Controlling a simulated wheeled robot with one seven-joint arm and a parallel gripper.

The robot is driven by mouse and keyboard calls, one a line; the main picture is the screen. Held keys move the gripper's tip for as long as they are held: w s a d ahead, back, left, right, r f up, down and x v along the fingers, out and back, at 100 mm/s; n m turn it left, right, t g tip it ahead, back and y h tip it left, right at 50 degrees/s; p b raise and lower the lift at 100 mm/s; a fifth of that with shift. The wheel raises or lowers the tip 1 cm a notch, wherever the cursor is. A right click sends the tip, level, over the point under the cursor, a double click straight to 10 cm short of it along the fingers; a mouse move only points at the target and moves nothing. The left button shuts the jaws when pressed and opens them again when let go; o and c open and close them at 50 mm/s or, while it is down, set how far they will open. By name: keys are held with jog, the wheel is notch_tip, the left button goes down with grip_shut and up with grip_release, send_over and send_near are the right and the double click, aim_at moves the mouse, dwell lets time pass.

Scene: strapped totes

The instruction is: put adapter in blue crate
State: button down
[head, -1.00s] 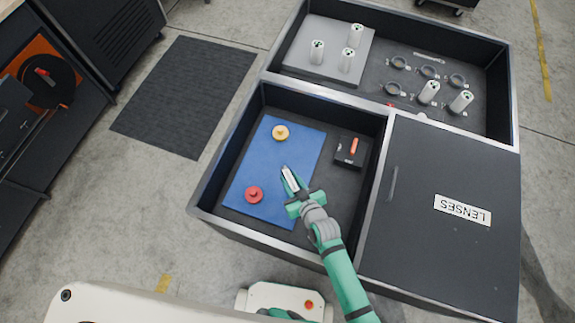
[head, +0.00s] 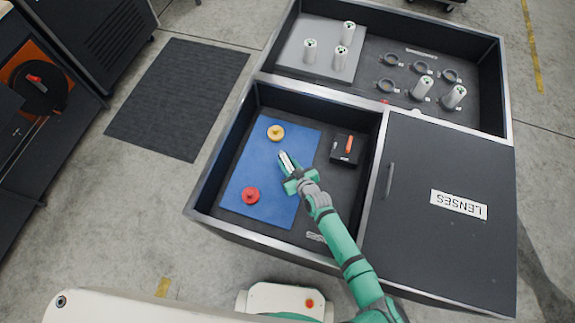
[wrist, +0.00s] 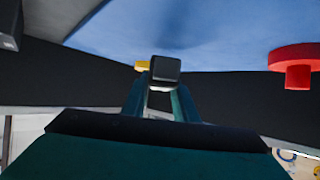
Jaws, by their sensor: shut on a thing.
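My gripper (head: 289,168) is over the blue mat (head: 252,178) in the near left compartment, shut on a small pale piece (head: 285,158). In the wrist view, this piece shows a dark, square end (wrist: 165,69) between the fingertips of my gripper (wrist: 160,92). I cannot tell for sure that it is the adapter. A yellow round piece (head: 276,132) lies beyond my gripper on the mat, and a red round piece (head: 251,195) lies nearer, to the left. The wrist view shows the red piece (wrist: 296,60) at right and part of the yellow piece (wrist: 142,66). No blue crate shows, only the blue mat.
A black box with an orange part (head: 347,148) stands right of the mat. Metal-edged walls (head: 231,137) surround the compartment. A lid labelled LENSES (head: 440,245) covers the right side. The rear compartment holds several white cylinders (head: 341,59) and dark rings (head: 387,86).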

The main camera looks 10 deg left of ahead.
aim_at(287, 166)
jog(key=shift+w+a+f, duration=0.1)
jog(key=shift+w+f, duration=0.1)
jog(key=shift+f, duration=0.05)
jog(key=shift+w+f, duration=0.1)
jog(key=shift+f, duration=1.5)
jog(key=shift+f, duration=0.1)
jog(key=c, duration=1.4)
grip_release()
